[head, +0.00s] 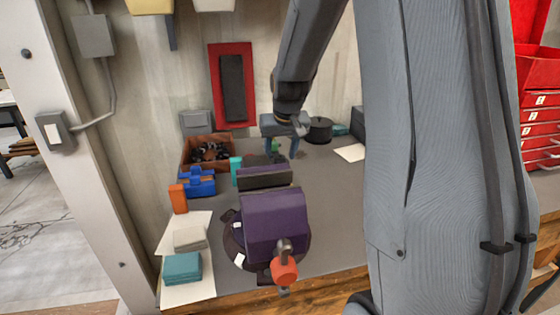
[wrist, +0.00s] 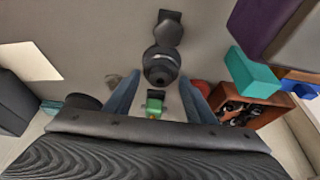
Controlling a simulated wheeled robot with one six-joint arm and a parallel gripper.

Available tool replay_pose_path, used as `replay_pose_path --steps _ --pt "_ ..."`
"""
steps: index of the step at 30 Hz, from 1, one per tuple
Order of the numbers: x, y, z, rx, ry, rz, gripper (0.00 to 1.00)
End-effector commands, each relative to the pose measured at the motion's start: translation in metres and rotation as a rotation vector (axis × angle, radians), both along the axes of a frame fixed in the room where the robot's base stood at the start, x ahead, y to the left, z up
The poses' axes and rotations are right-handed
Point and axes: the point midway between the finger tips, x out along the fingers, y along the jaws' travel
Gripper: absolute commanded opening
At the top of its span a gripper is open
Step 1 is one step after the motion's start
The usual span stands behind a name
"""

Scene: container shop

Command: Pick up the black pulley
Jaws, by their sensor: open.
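In the wrist view, a black round stepped piece with a dark centre, seemingly the black pulley (wrist: 160,67), lies between and beyond my fingertips. In the head view that spot is small and partly hidden behind the vise and my gripper. My gripper (head: 280,138) is open and empty over the back of the bench. Its two blue-grey fingers show in the wrist view (wrist: 160,84), apart, on either side of the round piece. I cannot tell the height gap; no contact shows. Another black round, drum-like thing (head: 318,131) stands to the right.
A purple vise (head: 272,222) stands in front. A small green-topped piece (wrist: 153,107) lies close to the round piece. A teal block (wrist: 250,75) and a brown crate (head: 206,154) of dark parts are at the crate side. Bench right of the vise is clear.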

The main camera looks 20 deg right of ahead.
Motion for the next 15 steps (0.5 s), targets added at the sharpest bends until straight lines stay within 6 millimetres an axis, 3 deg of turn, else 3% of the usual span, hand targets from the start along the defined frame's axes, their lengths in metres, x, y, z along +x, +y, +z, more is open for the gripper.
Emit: replay_pose_path --steps 9,15 --pt "0.0023 -0.0003 -0.0047 0.000 -0.001 0.000 0.50" --pt "0.0021 -0.0003 -0.0045 0.000 -0.001 0.000 0.18"
